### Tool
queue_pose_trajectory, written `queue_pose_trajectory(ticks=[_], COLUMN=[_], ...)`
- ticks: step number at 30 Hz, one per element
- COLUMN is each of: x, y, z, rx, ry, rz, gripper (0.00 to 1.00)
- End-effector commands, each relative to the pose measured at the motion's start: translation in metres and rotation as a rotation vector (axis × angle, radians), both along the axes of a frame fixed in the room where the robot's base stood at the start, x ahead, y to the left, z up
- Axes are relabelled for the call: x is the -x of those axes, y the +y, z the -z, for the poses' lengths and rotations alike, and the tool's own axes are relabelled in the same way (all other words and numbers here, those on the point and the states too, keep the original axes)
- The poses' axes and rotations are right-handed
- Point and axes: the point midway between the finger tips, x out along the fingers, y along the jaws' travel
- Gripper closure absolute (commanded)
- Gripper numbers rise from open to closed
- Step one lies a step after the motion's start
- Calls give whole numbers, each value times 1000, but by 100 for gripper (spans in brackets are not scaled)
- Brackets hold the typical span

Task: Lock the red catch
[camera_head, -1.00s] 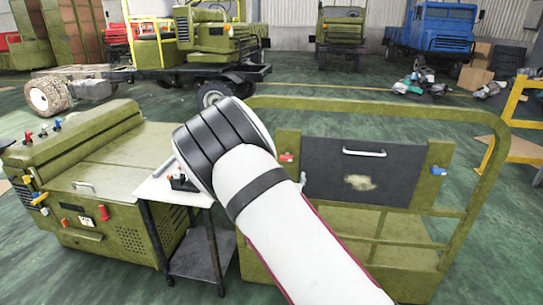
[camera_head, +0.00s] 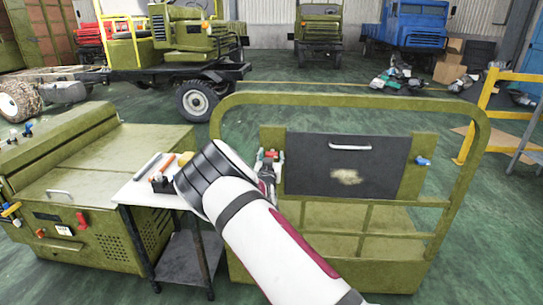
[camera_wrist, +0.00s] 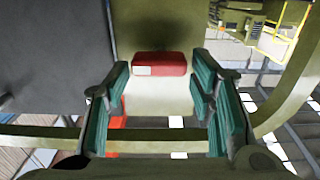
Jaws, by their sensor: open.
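The red catch (camera_head: 270,154) sits on the green frame at the left side of the dark panel (camera_head: 310,178). In the wrist view the red catch (camera_wrist: 160,63) is a red block on a pale base (camera_wrist: 158,97). My gripper (camera_wrist: 160,85) is open, with one teal-padded finger on each side of the catch. The red block shows near the fingertip end, with gaps to both fingers. In the head view my gripper (camera_head: 267,172) is at the catch and partly hidden by my arm. Whether a finger touches the catch cannot be told.
A blue catch (camera_head: 423,161) is on the panel's right side. A handle (camera_head: 350,147) is on the panel, and a green rail (camera_head: 350,99) arches above it. A small table (camera_head: 150,195) with tools and a green machine (camera_head: 90,190) stand at left. Green floor lies behind.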

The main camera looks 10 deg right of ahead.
Motion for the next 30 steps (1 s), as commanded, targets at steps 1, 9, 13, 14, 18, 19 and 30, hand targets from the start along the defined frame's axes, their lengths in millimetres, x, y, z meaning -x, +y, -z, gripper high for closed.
queue_pose_trajectory(ticks=[1,9,13,14,18,19,30], x=[-7,-20,-21,-21,-20,-20,-20], y=[-2,-7,-7,-7,-7,-7,-7], z=[1,0,0,0,0,0,1], rx=[0,0,0,0,0,0,-24], ry=[0,1,1,1,1,1,-6], rz=[0,0,0,0,0,0,1], gripper=[50,50,50,50,66,73,87])
